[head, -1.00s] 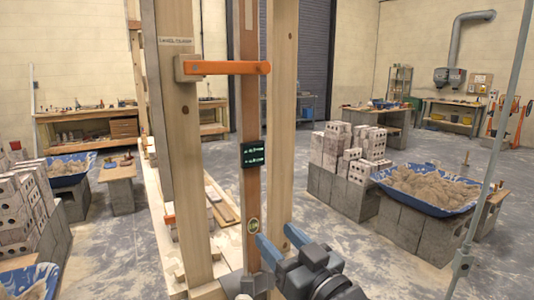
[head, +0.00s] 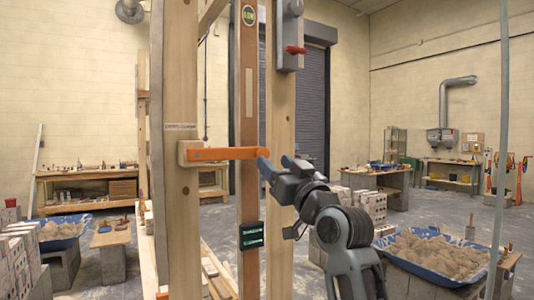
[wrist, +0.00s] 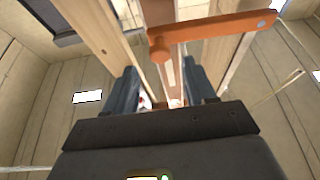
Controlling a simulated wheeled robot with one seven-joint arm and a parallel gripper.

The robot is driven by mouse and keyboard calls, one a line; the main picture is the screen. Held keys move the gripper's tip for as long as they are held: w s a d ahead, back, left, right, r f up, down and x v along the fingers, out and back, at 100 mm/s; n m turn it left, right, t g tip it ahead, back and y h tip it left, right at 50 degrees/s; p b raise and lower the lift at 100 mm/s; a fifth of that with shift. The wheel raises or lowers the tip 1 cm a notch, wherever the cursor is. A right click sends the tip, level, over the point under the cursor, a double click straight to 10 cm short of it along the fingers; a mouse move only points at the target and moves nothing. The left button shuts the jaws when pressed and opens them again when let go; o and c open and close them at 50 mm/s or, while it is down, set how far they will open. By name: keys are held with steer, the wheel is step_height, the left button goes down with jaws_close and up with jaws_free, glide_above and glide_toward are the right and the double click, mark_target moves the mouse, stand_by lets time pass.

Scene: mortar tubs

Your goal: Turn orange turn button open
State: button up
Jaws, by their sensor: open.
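The orange turn button (head: 222,154) is a horizontal bar in the head view. Its left end is mounted on a wooden block on the left post (head: 180,100), and it crosses in front of the narrow brown board (head: 249,100). My gripper (head: 276,161) is open by the bar's free right end. One blue finger overlaps that end in the picture; I cannot tell whether they touch. In the wrist view the orange bar (wrist: 225,33) with its rounded end knob lies above and beyond my open blue fingers (wrist: 162,90).
The right post (head: 280,120) stands close behind my gripper. A grey box with a red handle (head: 294,49) is high on that post. A dark green display (head: 251,235) is on the brown board below. A blue tub of mortar (head: 430,258) stands at right.

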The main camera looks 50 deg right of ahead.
mark_target(265, 154)
steer(key=p+x, duration=0.1)
steer(key=x, duration=0.4)
jaws_close()
stand_by(0.5)
